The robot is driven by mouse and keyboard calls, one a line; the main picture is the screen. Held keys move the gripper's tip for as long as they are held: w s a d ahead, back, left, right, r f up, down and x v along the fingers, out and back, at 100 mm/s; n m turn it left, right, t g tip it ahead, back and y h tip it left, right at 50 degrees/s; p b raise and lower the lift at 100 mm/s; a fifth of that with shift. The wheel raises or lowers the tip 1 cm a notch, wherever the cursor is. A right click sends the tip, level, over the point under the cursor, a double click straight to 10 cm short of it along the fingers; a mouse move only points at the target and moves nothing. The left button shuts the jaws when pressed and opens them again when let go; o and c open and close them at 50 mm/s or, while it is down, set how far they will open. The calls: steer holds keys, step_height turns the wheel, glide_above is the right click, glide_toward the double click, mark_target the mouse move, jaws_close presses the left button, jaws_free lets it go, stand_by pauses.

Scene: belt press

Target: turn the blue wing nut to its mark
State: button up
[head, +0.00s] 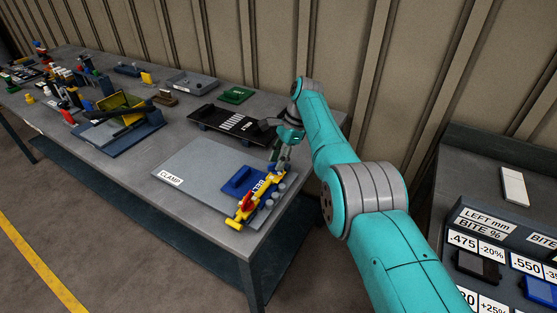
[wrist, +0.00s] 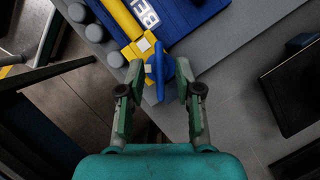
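The blue wing nut (wrist: 158,72) sits at the end of a yellow bar (wrist: 124,18) in the wrist view, its wing running roughly up and down the picture. A small pale patch shows at its left side, and a white square (wrist: 143,45) lies on the yellow part just above left. My gripper (wrist: 159,65) is open, with one finger on each side of the wing nut and visible gaps to both. In the head view my gripper (head: 281,163) is at the far right end of the clamp fixture (head: 190,160); the wing nut is not clear there.
A blue block (head: 237,181) and several grey posts (wrist: 117,59) stand close to the yellow bar, which carries a red part (head: 247,202). A black tray (head: 212,119) lies behind the clamp plate. The table's front right edge is near. Other fixtures fill the table's left.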

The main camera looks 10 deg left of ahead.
step_height(320, 180, up, 10)
steer(key=shift+f, duration=0.15)
stand_by(0.3)
